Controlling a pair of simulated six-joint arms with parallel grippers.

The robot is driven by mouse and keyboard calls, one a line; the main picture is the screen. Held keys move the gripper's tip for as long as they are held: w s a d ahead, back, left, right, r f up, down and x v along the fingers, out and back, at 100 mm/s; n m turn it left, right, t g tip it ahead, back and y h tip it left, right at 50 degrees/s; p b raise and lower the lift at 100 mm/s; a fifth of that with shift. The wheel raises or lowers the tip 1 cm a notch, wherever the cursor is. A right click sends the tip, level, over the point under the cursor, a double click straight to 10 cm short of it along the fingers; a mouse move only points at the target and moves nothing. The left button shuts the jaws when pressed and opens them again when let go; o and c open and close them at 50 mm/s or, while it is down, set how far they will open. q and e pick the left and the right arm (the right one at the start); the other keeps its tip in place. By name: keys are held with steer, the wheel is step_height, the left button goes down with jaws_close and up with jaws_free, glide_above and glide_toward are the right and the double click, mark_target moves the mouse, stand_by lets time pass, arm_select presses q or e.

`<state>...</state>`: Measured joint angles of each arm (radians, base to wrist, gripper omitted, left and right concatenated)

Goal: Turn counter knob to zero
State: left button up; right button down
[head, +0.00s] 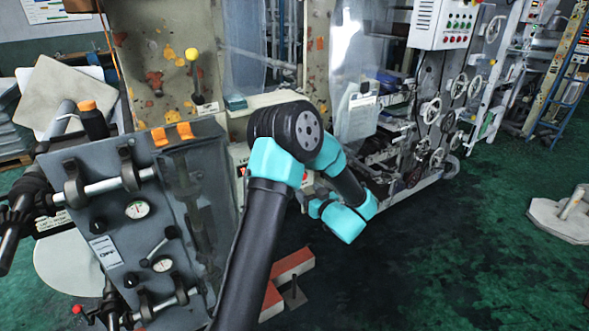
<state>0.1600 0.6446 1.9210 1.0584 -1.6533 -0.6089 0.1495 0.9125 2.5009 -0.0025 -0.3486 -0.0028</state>
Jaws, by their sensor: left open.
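My left arm rises from the bottom middle, bends at a dark elbow and comes down to a teal wrist. My left gripper (307,189) is at the end of that wrist, open, small and partly hidden by my own arm. It is close to the front of a beige machine housing (240,156) with small labels and red marks. I cannot make out the counter or its knob; my arm covers part of that housing. No object shows between the fingers. My right gripper is not in view.
A grey gauge panel (120,235) with clamps stands at the left. A yellow-knobbed lever (193,75) rises behind. A white button box (444,24) and several handwheels (431,110) are at the back right. Green floor (440,250) is open at the right, up to a pale base (565,215).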

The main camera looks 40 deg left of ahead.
arm_select(q)
steer(key=shift+a, duration=0.1)
steer(key=x, duration=1.7)
steer(key=shift+a+f, duration=0.1)
steer(key=c, duration=0.9)
